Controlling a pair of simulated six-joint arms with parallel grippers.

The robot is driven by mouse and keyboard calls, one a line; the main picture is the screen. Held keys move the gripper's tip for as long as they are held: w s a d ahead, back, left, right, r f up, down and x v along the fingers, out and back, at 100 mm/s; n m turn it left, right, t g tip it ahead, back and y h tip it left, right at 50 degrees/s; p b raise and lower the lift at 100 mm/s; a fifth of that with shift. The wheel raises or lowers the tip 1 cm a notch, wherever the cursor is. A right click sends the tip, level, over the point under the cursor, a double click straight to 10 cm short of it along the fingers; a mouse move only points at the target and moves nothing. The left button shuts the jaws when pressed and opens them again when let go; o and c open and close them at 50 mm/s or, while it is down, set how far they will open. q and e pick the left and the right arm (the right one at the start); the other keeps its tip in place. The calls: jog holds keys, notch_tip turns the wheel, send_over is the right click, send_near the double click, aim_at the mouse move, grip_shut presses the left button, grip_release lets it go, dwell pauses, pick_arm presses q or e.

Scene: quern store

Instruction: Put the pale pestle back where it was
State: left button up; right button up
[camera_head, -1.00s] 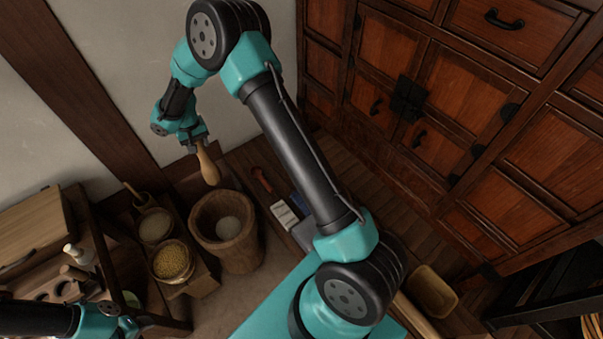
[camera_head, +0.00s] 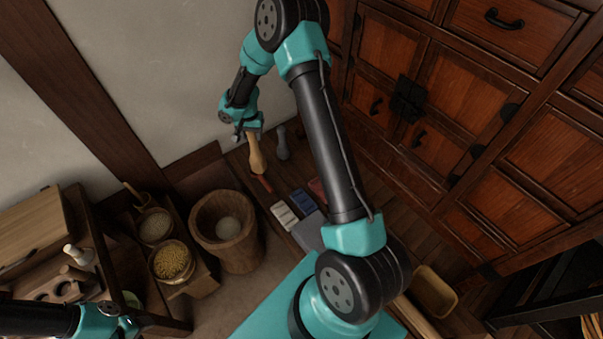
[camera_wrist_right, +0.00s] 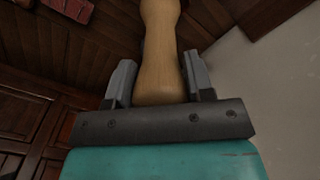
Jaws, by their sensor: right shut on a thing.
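The pale pestle (camera_head: 257,155) is a light wooden club, hanging upright from my right gripper (camera_head: 247,128) with its thick end down. In the right wrist view my right gripper (camera_wrist_right: 160,82) has its two grey fingers on either side of the pale pestle (camera_wrist_right: 160,45). In the head view it hangs beyond and to the right of the wooden mortar (camera_head: 240,253), which holds a little pale grain. A grey pestle-like thing (camera_head: 283,142) stands just right of the pale pestle. My left arm shows at the bottom left, but its gripper's fingers are not seen.
Two tubs of grain, one pale (camera_head: 155,226) and one yellow (camera_head: 172,262), stand left of the mortar. A white block (camera_head: 284,215) and a blue block (camera_head: 303,199) lie right of it. A wooden cabinet (camera_head: 440,110) fills the right side.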

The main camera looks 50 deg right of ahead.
jog(key=s+d+f+m, duration=0.3)
jog(key=s+f, duration=0.1)
jog(key=s, duration=0.5)
jog(key=s+d+f+m, duration=0.2)
jog(key=s+f+m, duration=0.2)
jog(key=s, duration=0.5)
jog(key=shift+s+d, duration=0.3)
jog(key=shift+d, duration=0.1)
jog(key=shift+w, duration=0.1)
jog(key=w+d+f, duration=0.1)
jog(key=w+d, duration=0.9)
jog(key=d, duration=0.1)
jog(key=shift+d+f, duration=0.15)
jog(key=shift+d, duration=0.1)
jog(key=shift+w, duration=0.1)
jog(key=shift+w+d+f, duration=0.1)
jog(key=shift+f, duration=0.8)
jog(key=shift+w+d+f, duration=0.1)
jog(key=shift+f, duration=0.85)
